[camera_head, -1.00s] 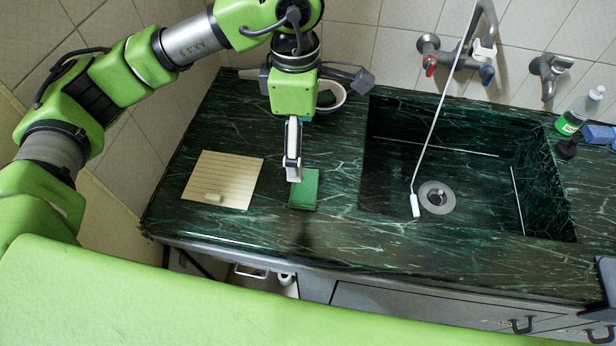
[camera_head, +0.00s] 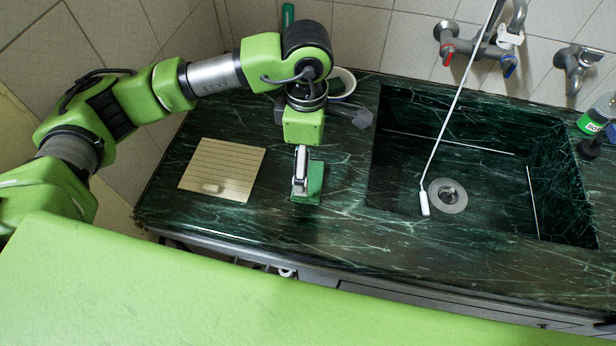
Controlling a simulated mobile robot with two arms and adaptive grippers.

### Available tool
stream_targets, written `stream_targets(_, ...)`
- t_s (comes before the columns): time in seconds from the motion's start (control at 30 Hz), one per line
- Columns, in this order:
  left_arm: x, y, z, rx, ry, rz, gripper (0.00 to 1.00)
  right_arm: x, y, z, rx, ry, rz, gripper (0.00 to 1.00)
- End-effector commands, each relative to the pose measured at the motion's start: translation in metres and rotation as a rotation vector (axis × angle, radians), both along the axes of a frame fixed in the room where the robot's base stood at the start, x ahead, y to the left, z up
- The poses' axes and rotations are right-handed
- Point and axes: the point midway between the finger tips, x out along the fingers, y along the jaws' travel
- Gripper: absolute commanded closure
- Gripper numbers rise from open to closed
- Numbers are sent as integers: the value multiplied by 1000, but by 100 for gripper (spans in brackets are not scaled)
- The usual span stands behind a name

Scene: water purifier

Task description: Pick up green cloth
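The green cloth (camera_head: 315,180) is a small folded block lying on the dark green marble counter, left of the sink. My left gripper (camera_head: 299,190) points down at the cloth and covers its left part. Its fingertips are at or just over the cloth; whether they touch it cannot be told. The fingers are seen edge-on, so the gap between them is hidden. My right gripper is not in view.
A beige slatted board (camera_head: 235,162) with a small block on it lies to the left. The sink (camera_head: 400,185) is on the right, with a white-tipped hose (camera_head: 424,203) inside. A bowl (camera_head: 346,80) stands behind my gripper. A soap bottle (camera_head: 594,118) is at far right.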

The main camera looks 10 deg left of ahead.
Motion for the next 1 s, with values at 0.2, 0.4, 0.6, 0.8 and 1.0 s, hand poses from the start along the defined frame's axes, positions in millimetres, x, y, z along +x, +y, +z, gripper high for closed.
stream_targets(0.2,-3,-1,-17,1,5,-1,11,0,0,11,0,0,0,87)
stream_targets(0.4,-3,-3,-47,1,2,1,11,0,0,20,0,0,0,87)
stream_targets(0.6,-3,-3,-56,0,0,-2,11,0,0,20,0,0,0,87)
stream_targets(0.8,-3,-3,-56,-1,0,-1,29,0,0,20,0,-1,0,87)
stream_targets(1.0,-3,-3,-55,-1,0,-1,52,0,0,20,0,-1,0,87)
